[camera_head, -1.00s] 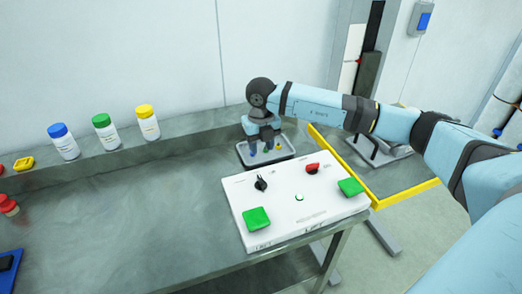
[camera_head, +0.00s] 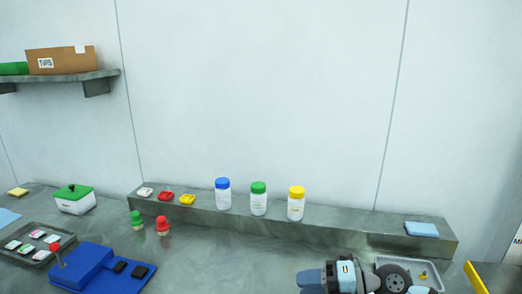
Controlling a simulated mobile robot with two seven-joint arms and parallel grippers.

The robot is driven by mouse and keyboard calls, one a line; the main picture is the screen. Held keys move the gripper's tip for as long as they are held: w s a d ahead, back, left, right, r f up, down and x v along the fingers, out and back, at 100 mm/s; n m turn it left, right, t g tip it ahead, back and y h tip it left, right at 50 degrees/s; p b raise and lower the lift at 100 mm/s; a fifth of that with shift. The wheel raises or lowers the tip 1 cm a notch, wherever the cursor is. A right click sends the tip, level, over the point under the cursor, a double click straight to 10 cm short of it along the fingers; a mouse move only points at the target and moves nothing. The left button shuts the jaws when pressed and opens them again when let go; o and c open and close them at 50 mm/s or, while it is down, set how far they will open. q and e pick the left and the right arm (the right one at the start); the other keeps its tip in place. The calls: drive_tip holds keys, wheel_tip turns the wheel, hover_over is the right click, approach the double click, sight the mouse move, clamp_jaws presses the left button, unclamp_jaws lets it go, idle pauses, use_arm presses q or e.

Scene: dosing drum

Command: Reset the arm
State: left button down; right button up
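Part of my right arm (camera_head: 345,277) shows at the bottom edge, right of centre. It is light blue and black, with a round black joint (camera_head: 393,279) in front of the grey tray. The frame cuts it off below, and I cannot make out fingertips or whether it holds anything. My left arm and gripper are not in view.
The grey tray (camera_head: 433,272) holds a small yellow item. On the back ledge stand blue-capped (camera_head: 223,194), green-capped (camera_head: 258,199) and yellow-capped (camera_head: 296,204) bottles. A blue joystick box (camera_head: 85,268) sits lower left. The bench between box and arm looks clear.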

wheel_tip(320, 180, up, 6)
drive_tip(key=d+m+t, duration=0.2)
drive_tip(key=m+t, duration=1.1)
drive_tip(key=s+d+f+m+t+h, duration=0.1)
drive_tip(key=s+d+f+m+h, duration=0.15)
drive_tip(key=d+m+h, duration=0.35)
drive_tip(key=s+d+f+m+h, duration=0.1)
drive_tip(key=d+f+m+h, duration=0.25)
drive_tip(key=m+h, duration=0.45)
drive_tip(key=s+d+f+m+g+h, duration=0.1)
drive_tip(key=s+d+f+m+g, duration=0.1)
drive_tip(key=s+f+g, duration=0.7)
drive_tip(key=s+d+f+m+g, duration=0.35)
drive_tip(key=s+f, duration=0.25)
drive_tip(key=s, duration=0.8)
drive_tip(key=w+a+f+n+t+y+p, duration=0.2)
drive_tip(key=w+a+f+t+p, duration=0.2)
drive_tip(key=f, duration=0.5)
drive_tip(key=w+a+t, duration=0.2)
drive_tip(key=a, duration=0.1)
drive_tip(key=shift+w+a+f+y, duration=0.2)
drive_tip(key=shift+w+y, duration=0.05)
drive_tip(key=shift+y, duration=0.15)
